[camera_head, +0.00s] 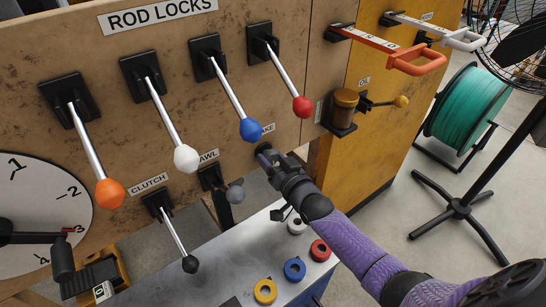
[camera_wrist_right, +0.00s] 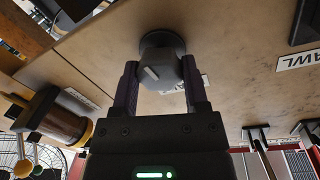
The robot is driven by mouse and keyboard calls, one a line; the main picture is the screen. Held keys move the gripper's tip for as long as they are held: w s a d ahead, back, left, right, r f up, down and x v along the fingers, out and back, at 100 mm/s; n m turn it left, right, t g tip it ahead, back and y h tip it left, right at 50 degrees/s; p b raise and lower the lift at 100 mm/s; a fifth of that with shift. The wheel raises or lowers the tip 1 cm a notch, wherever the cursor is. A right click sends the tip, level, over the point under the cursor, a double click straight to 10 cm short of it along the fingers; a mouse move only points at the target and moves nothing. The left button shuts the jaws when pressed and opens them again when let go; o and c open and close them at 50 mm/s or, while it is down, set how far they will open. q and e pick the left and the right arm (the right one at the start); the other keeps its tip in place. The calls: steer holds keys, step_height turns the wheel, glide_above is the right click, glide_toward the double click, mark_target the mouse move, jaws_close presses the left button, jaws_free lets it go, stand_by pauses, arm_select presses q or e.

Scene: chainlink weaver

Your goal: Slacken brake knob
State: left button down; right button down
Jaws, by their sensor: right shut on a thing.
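The brake knob (camera_wrist_right: 162,66) is a grey faceted knob with a pale marker line, standing out from the brown panel on a round dark base. My right gripper (camera_head: 267,159) is at the panel just below a partly covered label (camera_head: 268,128) ending in "KE". In the right wrist view its two dark purple fingers stand on either side of the knob, shut on it. In the head view the gripper hides the knob. My left gripper is not in view.
Levers with orange (camera_head: 110,193), white (camera_head: 186,158), blue (camera_head: 250,129) and red (camera_head: 302,107) ends hang above and left. A brown jar (camera_head: 345,107) sits right of the gripper. Below is a grey bench (camera_head: 205,270) with coloured rings. A fan and green spool (camera_head: 470,118) stand right.

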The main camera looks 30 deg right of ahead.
steer(key=shift+f+n, duration=0.1)
steer(key=shift+n, duration=0.9)
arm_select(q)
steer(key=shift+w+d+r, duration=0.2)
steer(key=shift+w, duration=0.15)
arm_select(e)
steer(key=shift+n, duration=0.6)
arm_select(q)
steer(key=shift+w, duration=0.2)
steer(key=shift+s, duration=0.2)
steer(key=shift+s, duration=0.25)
arm_select(e)
steer(key=shift+c, duration=0.5)
jaws_free()
arm_select(q)
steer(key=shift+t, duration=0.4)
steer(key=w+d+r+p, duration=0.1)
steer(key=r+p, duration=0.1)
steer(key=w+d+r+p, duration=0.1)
steer(key=p, duration=0.1)
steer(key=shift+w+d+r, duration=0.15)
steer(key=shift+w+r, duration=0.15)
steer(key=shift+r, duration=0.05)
arm_select(e)
steer(key=s, duration=1)
steer(key=shift+d, duration=0.2)
